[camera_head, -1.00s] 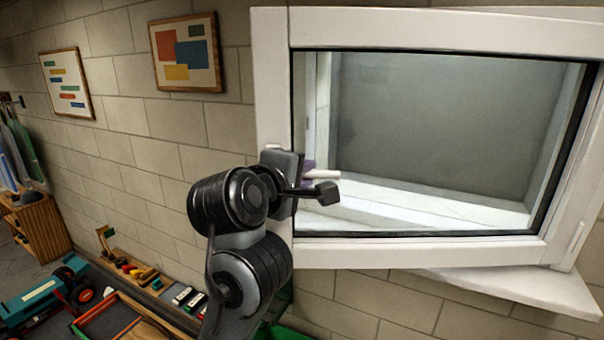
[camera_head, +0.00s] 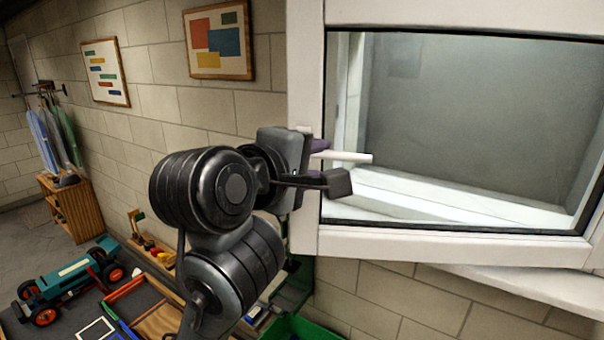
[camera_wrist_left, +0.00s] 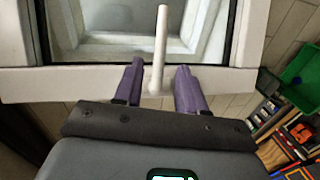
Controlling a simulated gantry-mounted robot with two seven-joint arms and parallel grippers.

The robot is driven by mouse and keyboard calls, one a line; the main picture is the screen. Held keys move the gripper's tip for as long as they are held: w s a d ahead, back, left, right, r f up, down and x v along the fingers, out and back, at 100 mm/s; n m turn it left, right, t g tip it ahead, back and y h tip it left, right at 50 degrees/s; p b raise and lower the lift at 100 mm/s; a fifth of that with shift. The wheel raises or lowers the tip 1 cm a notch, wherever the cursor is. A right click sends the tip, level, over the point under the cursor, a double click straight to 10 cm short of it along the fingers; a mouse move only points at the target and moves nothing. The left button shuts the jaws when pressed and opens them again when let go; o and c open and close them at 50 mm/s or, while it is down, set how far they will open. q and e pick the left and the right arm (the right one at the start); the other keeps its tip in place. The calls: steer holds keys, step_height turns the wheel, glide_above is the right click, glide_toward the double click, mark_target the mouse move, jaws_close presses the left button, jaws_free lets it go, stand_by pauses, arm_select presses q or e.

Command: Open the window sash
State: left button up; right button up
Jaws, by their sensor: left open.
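The white-framed window sash (camera_head: 440,245) with its glass pane fills the right of the head view. It seems to stand at an angle out from the wall. Its white bar handle (camera_head: 352,157) shows at the sash's left side, partly hidden by my left gripper (camera_head: 322,151). In the left wrist view the handle (camera_wrist_left: 160,50) runs up between the two purple fingers of my left gripper (camera_wrist_left: 160,80), with gaps on both sides. The fingers are open, near the sash's frame (camera_wrist_left: 50,85). My right gripper is not in view.
A white sill (camera_head: 535,290) juts out below the sash at right. A green bin (camera_head: 300,328) stands on the floor below. A toy racecar (camera_head: 70,280), a wooden cabinet (camera_head: 72,208) and framed pictures (camera_head: 218,40) are at left. The floor at far left looks clear.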

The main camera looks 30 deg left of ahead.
arm_select(q)
steer(key=shift+s+r+b, duration=0.2)
steer(key=shift+s, duration=0.65)
steer(key=shift+s+r+b, duration=0.15)
steer(key=shift+s+b, duration=0.05)
steer(key=shift+s, duration=0.6)
